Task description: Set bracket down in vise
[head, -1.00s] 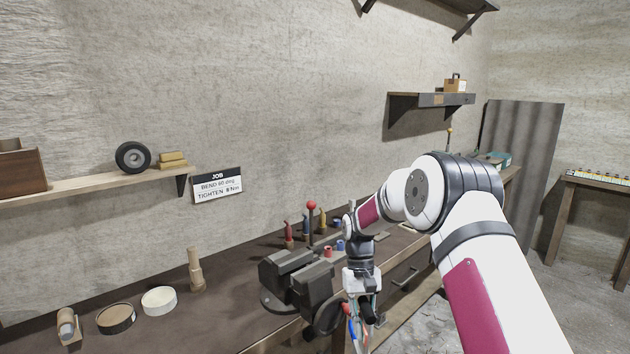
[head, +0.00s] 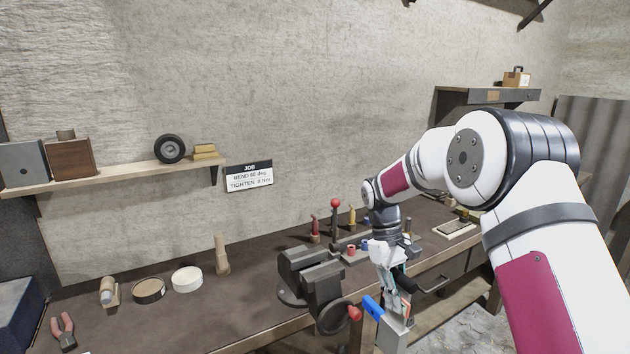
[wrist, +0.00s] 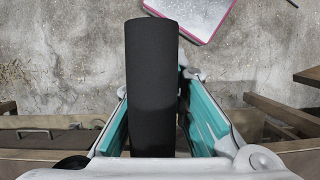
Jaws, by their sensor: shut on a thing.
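In the head view the dark vise (head: 322,285) stands at the bench's front edge, with a red-tipped handle (head: 355,313) at its front. My gripper (head: 392,305) points down to the right of the vise, just off the bench's front edge. It is shut on a light grey plate-like piece (head: 396,336), apparently the bracket, with a blue part (head: 372,307) beside it. The piece hangs below the fingers, apart from the vise. In the wrist view the teal fingers flank a dark cylinder (wrist: 152,85), which hides most of what is between them.
A red-knobbed lever (head: 335,205) and several small coloured tools stand behind the vise. A wooden peg (head: 221,255), a white round dish (head: 187,279), a brown one (head: 149,290) and pliers (head: 63,332) lie to the left. A job sign (head: 249,176) hangs on the wall.

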